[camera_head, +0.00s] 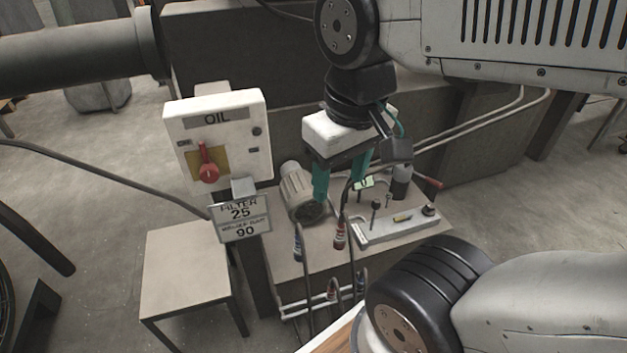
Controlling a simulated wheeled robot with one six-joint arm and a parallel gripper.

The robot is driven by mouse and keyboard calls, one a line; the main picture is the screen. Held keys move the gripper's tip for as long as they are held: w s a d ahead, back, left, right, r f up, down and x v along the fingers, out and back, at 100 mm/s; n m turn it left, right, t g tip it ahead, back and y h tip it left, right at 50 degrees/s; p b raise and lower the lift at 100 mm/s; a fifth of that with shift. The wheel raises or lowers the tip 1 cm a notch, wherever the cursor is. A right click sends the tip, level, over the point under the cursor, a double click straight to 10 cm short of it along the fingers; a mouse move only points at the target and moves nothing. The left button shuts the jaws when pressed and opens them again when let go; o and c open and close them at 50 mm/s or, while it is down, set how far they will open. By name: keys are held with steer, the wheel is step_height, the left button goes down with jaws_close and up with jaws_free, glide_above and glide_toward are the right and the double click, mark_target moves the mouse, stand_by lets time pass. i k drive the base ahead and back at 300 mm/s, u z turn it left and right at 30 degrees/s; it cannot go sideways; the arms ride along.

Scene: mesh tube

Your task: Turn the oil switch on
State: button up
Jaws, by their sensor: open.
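The oil switch is a red rotary handle (208,172) on a yellow plate, on the front of a white box (232,160) labelled OIL, left of centre in the head view. Its lever points up. My gripper (338,195) hangs to the right of the box, apart from it, with its two teal fingers pointing down and spread. Nothing shows between the fingers. They pass in front of the bench equipment, and I cannot tell their exact distance from it.
A sign reading FILTER 25 (240,217) hangs below the box. A grey motor (301,192) and a control panel (400,228) sit on the bench under my gripper. A small table (185,262) stands at lower left. A large dark pipe (70,52) crosses the upper left.

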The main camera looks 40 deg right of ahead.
mark_target(209, 174)
steer(key=z, duration=0.75)
steer(key=k, duration=0.8)
steer(key=u, duration=1.3)
